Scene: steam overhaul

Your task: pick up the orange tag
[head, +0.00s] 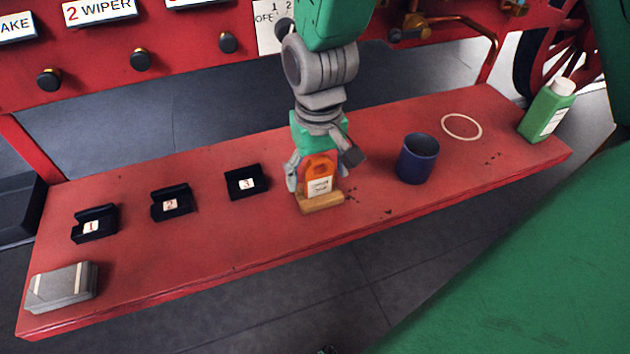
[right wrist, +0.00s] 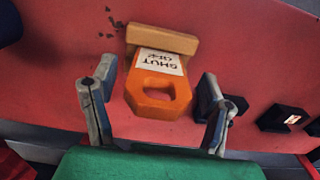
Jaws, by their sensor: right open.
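The orange tag (head: 319,174) stands upright in a small wooden block (head: 321,202) on the red bench. It has a white label with dark lettering and a slot in its upper part. In the right wrist view the tag (right wrist: 157,88) lies between the two spread fingers, with the wooden block (right wrist: 162,39) beyond it. My right gripper (head: 321,178) is open around the tag, one finger on each side. In the right wrist view a gap shows between the tag and each finger of the gripper (right wrist: 155,105). My left gripper is not in view.
On the red bench (head: 400,200), a blue mug (head: 417,158) stands right of the tag. Black holders 3 (head: 240,184), 2 (head: 170,204) and 1 (head: 94,225) sit left. A pale ring (head: 461,126), a green bottle (head: 545,115) and a grey block (head: 62,287) are farther off.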

